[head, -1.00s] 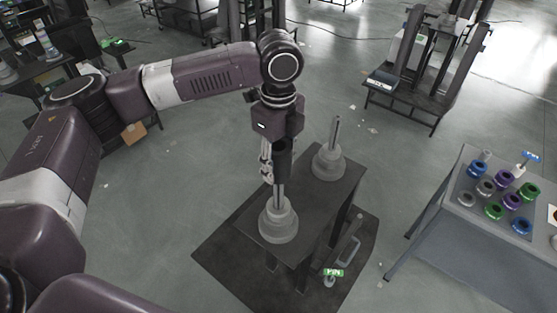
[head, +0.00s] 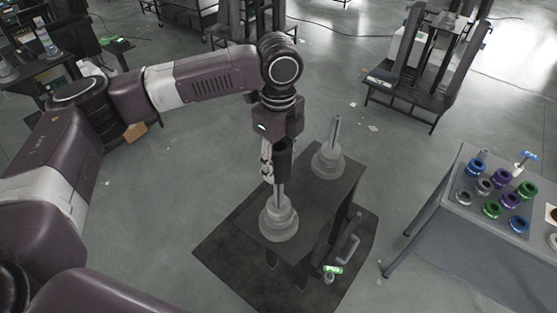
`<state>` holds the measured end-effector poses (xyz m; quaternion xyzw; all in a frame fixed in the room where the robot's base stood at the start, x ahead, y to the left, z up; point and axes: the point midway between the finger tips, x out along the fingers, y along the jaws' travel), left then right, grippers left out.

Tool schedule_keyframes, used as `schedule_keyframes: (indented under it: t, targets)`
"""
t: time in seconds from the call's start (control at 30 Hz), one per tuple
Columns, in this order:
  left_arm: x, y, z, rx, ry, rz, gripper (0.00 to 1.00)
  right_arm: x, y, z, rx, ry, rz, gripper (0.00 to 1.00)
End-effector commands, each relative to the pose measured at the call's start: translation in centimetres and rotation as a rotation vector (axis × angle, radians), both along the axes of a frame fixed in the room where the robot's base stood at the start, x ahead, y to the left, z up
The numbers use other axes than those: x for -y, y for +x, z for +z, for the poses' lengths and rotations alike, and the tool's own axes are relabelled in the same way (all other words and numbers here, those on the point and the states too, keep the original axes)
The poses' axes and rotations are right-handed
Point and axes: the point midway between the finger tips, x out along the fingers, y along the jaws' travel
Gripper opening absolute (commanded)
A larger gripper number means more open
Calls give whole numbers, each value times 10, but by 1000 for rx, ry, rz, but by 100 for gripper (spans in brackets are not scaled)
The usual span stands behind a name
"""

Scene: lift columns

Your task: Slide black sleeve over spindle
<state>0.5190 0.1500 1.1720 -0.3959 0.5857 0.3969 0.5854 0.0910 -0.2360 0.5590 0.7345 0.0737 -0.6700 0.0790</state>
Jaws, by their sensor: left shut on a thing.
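My left gripper (head: 268,163) points down above the dark stand in the head view and is shut on the black sleeve (head: 283,160). The sleeve is upright, over the near spindle (head: 279,195). The lower part of that spindle's thin grey rod shows below the sleeve, above its stepped round grey base (head: 279,220). The sleeve appears to be around the rod's upper part, clear of the base; the rod's top is hidden. A second spindle (head: 329,155) stands bare on a similar base behind and to the right. My right gripper is not in view.
The dark stand (head: 318,205) rests on a black floor mat (head: 225,262). A table (head: 450,225) at the right holds several blue, purple, green and grey ringed parts. A black frame (head: 425,70) stands at the back right. Open floor lies between.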

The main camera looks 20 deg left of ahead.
Motion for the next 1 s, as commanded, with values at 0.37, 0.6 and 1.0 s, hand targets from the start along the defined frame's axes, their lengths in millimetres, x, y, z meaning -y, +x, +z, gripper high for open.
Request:
schedule_keyframes:
  t: [0.37, 0.6, 1.0]
  targets:
    - [0, 1, 1, 2, -2, 0, 0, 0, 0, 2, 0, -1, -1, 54]
    - [1, 0, -4, 1, -2, 0, 0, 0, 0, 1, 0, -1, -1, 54]
    - [0, 0, -27, 1, -1, 0, 0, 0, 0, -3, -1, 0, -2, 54]
